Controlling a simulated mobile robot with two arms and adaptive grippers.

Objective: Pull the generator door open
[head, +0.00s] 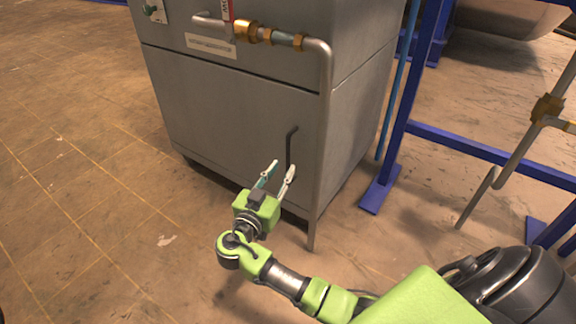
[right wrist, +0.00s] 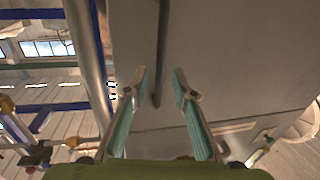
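The grey generator (head: 345,110) stands upright in the upper middle of the head view. Its lower front door (head: 225,115) looks closed, flush with the cabinet. A thin dark vertical handle (head: 291,143) is on the door's right side. My right gripper (head: 283,169) is open near the handle's lower end. In the right wrist view, the handle (right wrist: 162,45) runs down between the two spread fingers (right wrist: 160,74) against the grey door (right wrist: 205,50). I cannot tell how far the handle reaches in between them; neither finger visibly presses on it. My left gripper is not in view.
A grey pipe (head: 326,110) with brass fittings (head: 246,32) runs down the generator's front right edge, close to the handle. Blue frame posts (head: 405,105) stand to the right. The brown floor (head: 95,180) in front and left is clear.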

